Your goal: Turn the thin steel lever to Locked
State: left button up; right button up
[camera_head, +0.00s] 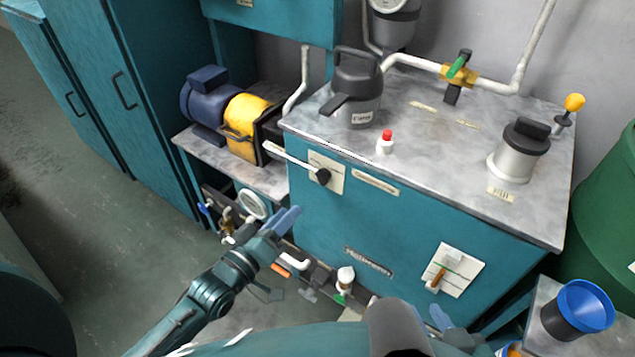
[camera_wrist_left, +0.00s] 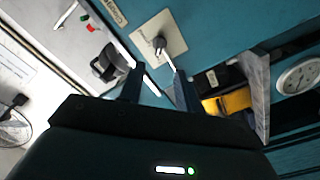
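The thin steel lever (camera_head: 292,160) is on the upper left of the teal cabinet's front. It runs from a black hub (camera_head: 322,176) on a pale plate up and left past the cabinet's edge. The left wrist view shows the lever (camera_wrist_left: 169,62) slanting from the hub (camera_wrist_left: 160,44) toward the finger gap. My left gripper (camera_head: 286,220) is below and left of the hub. Its fingers (camera_wrist_left: 161,86) are apart, with nothing visibly clamped. My right gripper (camera_head: 441,320) shows partly at the bottom edge; its finger spacing is unclear. The plate's lettering is unreadable.
A blue and yellow motor (camera_head: 240,120) sits left. Pipes and valves (camera_head: 320,275) run low along the front.

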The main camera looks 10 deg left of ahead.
aim_at(319, 181)
pick_arm(q)
jog(key=b+x, duration=0.1)
jog(key=x, duration=1)
jog(key=shift+w+d, duration=0.15)
jog(key=shift+w, duration=0.05)
jog(key=c, duration=0.7)
